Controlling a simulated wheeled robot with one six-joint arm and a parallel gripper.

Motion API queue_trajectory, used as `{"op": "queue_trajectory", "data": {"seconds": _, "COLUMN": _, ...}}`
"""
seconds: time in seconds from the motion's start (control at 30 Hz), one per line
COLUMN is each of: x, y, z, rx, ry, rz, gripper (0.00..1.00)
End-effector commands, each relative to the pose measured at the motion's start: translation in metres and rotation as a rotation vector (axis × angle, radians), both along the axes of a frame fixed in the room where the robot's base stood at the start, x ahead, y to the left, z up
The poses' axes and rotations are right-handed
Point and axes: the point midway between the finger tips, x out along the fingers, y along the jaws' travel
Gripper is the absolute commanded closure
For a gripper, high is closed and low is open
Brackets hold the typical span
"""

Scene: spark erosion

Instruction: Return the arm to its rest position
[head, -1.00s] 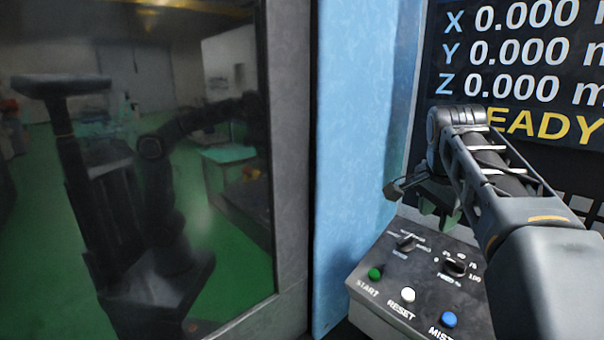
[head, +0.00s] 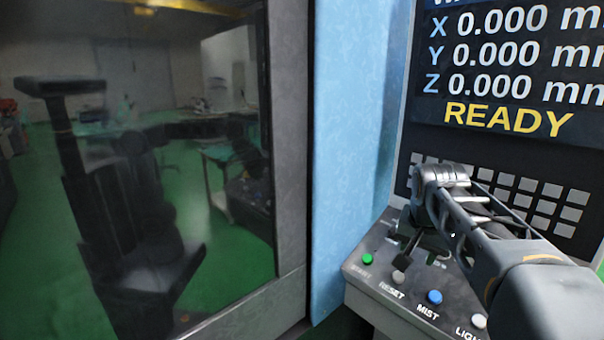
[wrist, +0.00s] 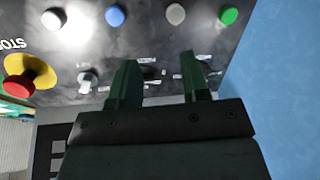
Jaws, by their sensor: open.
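My gripper (wrist: 156,82) is open in the wrist view, with its two green fingers apart and nothing between them. It is over the sloping control panel (wrist: 60,85), near the rotary knobs; I cannot tell whether it touches them. In the head view my arm reaches in from the lower right and my gripper (head: 405,240) shows partly, its tips hard to make out over the panel. The panel has a green START button (head: 368,258), a grey RESET button (head: 399,277), a blue MIST button (head: 434,297) and a white button (head: 479,321).
A screen (head: 510,75) above the panel reads READY with zero X, Y and Z. A keypad (head: 530,200) lies below it. A red stop button on yellow (wrist: 16,86) is on the panel. A blue wall (head: 350,150) and a reflective glass door (head: 150,180) stand at left.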

Motion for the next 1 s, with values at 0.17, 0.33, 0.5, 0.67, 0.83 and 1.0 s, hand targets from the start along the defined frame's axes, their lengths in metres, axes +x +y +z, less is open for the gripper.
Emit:
{"op": "queue_trajectory", "data": {"seconds": 0.17, "x": -0.036, "y": 0.024, "z": -0.054, "rx": -0.041, "ry": 0.012, "rz": 0.25, "gripper": 0.57}}
{"op": "queue_trajectory", "data": {"seconds": 0.33, "x": -0.084, "y": 0.049, "z": -0.108, "rx": -0.074, "ry": 0.011, "rz": 0.461, "gripper": 0.57}}
{"op": "queue_trajectory", "data": {"seconds": 0.5, "x": -0.125, "y": 0.065, "z": -0.143, "rx": -0.072, "ry": 0.015, "rz": 0.538, "gripper": 0.57}}
{"op": "queue_trajectory", "data": {"seconds": 0.67, "x": -0.139, "y": 0.07, "z": -0.144, "rx": -0.075, "ry": -0.002, "rz": 0.563, "gripper": 0.57}}
{"op": "queue_trajectory", "data": {"seconds": 0.83, "x": -0.139, "y": 0.073, "z": -0.14, "rx": -0.08, "ry": -0.018, "rz": 0.573, "gripper": 0.57}}
{"op": "queue_trajectory", "data": {"seconds": 1.0, "x": -0.139, "y": 0.073, "z": -0.14, "rx": -0.08, "ry": -0.017, "rz": 0.572, "gripper": 0.57}}
